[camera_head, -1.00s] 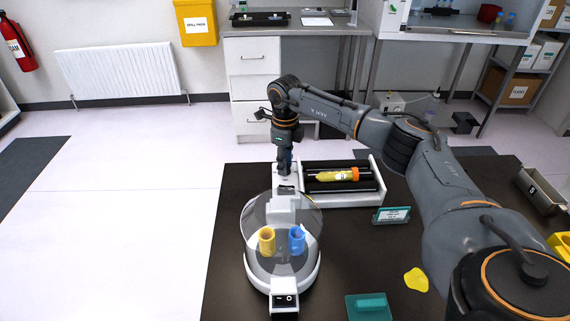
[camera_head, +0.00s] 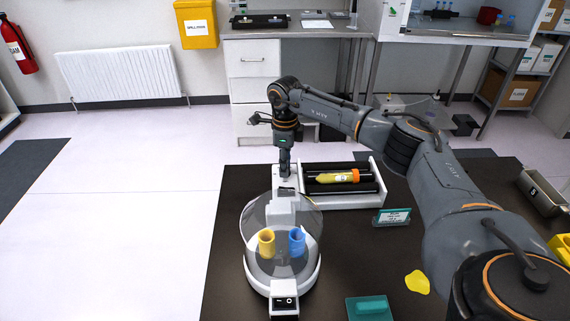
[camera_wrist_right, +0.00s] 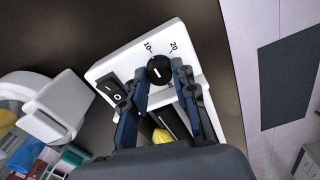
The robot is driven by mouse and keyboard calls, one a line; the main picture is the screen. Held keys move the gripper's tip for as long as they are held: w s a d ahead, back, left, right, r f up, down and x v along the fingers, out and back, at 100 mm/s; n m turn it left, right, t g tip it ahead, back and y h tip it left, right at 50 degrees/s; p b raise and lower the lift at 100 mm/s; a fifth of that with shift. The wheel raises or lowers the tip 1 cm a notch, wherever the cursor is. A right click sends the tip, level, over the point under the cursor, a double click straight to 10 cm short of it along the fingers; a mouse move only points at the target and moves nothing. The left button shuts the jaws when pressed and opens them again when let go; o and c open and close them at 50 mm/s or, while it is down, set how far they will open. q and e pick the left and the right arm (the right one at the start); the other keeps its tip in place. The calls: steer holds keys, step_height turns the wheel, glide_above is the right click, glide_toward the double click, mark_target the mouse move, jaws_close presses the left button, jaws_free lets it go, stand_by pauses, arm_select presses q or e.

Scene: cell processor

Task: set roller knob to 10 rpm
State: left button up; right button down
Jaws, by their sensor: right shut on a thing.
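The roller knob (camera_wrist_right: 160,70) is round and black with a short white pointer line. It sits on the roller's white end panel (camera_wrist_right: 122,64), with the marks 10 and 20 printed beyond it. The exact mark under the pointer is hard to tell. My right gripper (camera_wrist_right: 159,76) has its two blue-grey fingers on either side of the knob and is shut on it. In the head view my right gripper (camera_head: 285,163) points down at the left end of the roller (camera_head: 345,201), and the knob is hidden there. My left gripper is not in view.
A black rocker switch (camera_wrist_right: 114,92) is beside the knob. A yellow tube with an orange cap (camera_head: 338,178) lies on the rollers. A clear-lidded centrifuge (camera_head: 305,272) with yellow and blue tube holders stands in front. A teal-framed sign (camera_head: 391,217) stands to the right.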

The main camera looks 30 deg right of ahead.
steer(key=c, duration=1.3)
jaws_free()
steer(key=shift+r, duration=0.1)
steer(key=shift+c, duration=0.2)
step_height(320, 180, up, 12)
